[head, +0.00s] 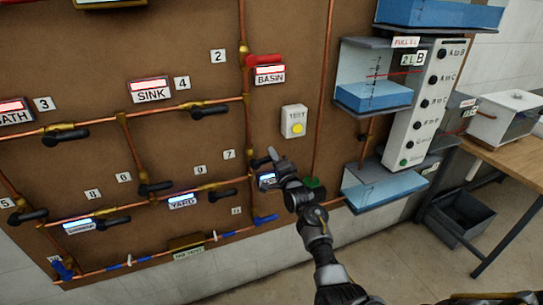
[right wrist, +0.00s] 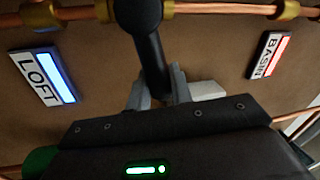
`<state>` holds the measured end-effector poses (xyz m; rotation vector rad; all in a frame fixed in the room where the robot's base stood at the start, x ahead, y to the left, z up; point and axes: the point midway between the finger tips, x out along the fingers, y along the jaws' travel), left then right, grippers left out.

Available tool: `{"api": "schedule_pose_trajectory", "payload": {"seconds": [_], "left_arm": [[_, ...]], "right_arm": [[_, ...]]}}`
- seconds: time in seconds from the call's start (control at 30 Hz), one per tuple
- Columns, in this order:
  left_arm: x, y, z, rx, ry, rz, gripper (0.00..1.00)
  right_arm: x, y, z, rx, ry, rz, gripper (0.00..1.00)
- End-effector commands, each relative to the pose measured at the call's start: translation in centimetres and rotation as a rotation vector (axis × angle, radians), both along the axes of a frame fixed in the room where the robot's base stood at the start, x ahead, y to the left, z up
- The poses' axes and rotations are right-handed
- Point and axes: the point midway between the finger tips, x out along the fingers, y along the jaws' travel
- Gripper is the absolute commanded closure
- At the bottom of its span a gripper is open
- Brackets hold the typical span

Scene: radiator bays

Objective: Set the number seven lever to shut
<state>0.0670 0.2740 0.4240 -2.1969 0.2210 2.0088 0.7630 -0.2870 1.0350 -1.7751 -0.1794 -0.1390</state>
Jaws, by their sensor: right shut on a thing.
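The tag 7 (head: 228,154) is on the brown board, left of a vertical copper pipe. The number seven lever (right wrist: 152,50) is black and shows in the right wrist view, sticking out crosswise from its copper pipe, slightly slanted. My right gripper (right wrist: 157,88) is shut on the outer part of this lever. In the head view my right gripper (head: 270,160) is just right of the pipe and covers most of the lever. A blue-lit LOFT sign (right wrist: 42,77) and a red-lit BASIN sign (right wrist: 268,55) flank the lever. My left gripper is out of view.
Other black levers, such as one by tag 4 (head: 209,109), sit on nearby pipes. A TEST box (head: 294,121) with a yellow button is above my right gripper. Blue water tanks (head: 374,97) and a grey switch panel (head: 417,105) stand to the right.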

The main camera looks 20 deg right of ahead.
Motion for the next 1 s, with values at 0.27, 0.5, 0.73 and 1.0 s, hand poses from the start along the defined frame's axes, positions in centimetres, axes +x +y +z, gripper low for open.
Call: {"api": "schedule_pose_trajectory", "payload": {"seconds": [0.27, 0.5, 0.73, 1.0], "left_arm": [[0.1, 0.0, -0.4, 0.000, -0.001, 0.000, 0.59], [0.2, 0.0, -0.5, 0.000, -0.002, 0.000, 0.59], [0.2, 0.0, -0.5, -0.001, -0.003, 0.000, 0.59], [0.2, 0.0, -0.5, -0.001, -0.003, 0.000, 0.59]], "right_arm": [[0.0, 0.0, -1.3, 0.155, 0.004, 0.002, 1.00], [0.0, -0.1, -1.7, 0.215, 0.005, 0.001, 1.00], [0.0, -0.1, -1.8, 0.230, 0.006, 0.001, 1.00], [0.0, -0.1, -1.9, 0.230, 0.007, 0.001, 0.77]]}}
